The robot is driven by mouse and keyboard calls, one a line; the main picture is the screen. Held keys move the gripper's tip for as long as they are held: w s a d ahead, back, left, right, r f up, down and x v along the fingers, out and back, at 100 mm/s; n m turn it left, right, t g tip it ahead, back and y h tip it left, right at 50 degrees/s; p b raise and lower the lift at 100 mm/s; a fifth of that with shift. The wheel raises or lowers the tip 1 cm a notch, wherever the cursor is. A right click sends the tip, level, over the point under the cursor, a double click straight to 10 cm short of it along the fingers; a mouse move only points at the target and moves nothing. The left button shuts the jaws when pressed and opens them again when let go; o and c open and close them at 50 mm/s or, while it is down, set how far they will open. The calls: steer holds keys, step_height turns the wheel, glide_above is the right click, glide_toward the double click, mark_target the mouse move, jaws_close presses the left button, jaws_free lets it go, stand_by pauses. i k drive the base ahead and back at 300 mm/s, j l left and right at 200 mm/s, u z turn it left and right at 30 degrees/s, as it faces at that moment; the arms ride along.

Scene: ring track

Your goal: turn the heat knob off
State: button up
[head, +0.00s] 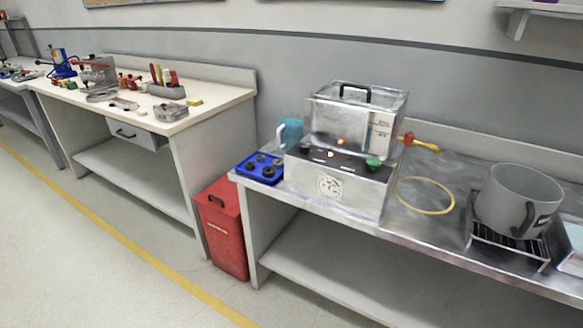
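A metal heating unit (352,195) stands near the left end of the steel bench. A silver, box-shaped vessel (330,118) with a black lid handle (355,90) sits on its dark top. A green knob-like part (373,162) is at the top right of the unit. A round white dial or label (330,186) with small markings is on its front face. I cannot tell which of these is the heat knob, nor its setting. Small orange glows (340,141) show at the vessel's lower front. My gripper is not in view.
A blue tray (259,168) with dark round parts and a blue mug (290,131) are left of the unit. A yellow ring (424,195) and grey pot (518,200) are to its right. A red bin (223,228) stands between the benches. The floor in front is clear.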

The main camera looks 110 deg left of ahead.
mark_target(304, 147)
steer(key=u, duration=3.8)
